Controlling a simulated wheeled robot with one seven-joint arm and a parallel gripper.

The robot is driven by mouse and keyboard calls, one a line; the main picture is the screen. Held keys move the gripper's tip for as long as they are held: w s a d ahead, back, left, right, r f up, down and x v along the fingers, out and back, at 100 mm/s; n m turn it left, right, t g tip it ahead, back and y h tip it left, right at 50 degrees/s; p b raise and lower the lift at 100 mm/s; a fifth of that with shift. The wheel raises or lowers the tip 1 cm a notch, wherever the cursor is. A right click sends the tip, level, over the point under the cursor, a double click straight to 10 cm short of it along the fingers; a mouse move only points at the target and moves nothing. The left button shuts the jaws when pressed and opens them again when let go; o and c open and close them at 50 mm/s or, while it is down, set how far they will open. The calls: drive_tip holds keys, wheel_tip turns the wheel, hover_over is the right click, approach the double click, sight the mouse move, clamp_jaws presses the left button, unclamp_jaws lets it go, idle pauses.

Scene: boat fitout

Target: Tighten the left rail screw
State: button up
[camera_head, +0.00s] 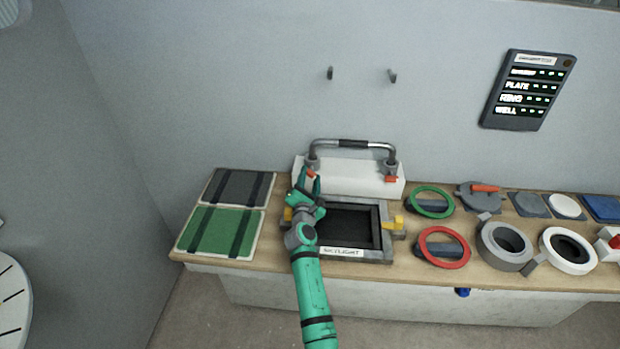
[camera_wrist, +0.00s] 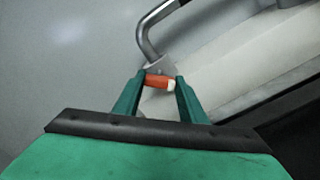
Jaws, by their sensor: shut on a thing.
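The grab rail (camera_head: 352,144) is a grey bar with a dark middle grip, standing on a white block (camera_head: 347,178) at the back of the bench. Its left end shows in the wrist view (camera_wrist: 147,45). The left rail screw (camera_wrist: 159,81) has an orange-red handle with a pale end, just below the rail's left foot. My gripper (camera_wrist: 160,88) is shut on it, one finger at each side. In the head view my gripper (camera_head: 309,181) is at the rail's left foot and partly hides the screw. The right rail screw (camera_head: 391,179) is red, below the right foot.
The skylight frame (camera_head: 343,253) with yellow latches lies in front of the block, under my arm. Green (camera_head: 432,188) and red (camera_head: 470,250) rings and other round parts crowd the right. Green and dark panels (camera_head: 222,231) lie left. Two hooks and a lit status board (camera_head: 527,90) are on the wall.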

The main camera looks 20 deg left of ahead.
drive_tip(key=m, duration=0.6)
drive_tip(key=shift+d+m, duration=0.1)
drive_tip(key=shift+m, duration=0.2)
drive_tip(key=shift+w+m, duration=0.1)
drive_tip(key=shift+m, duration=1.1)
drive_tip(key=shift+f+m, duration=0.15)
drive_tip(key=shift+m, duration=1.25)
drive_tip(key=o, duration=1.1)
drive_tip(key=shift+c, duration=0.2)
drive_tip(key=v, duration=1.1)
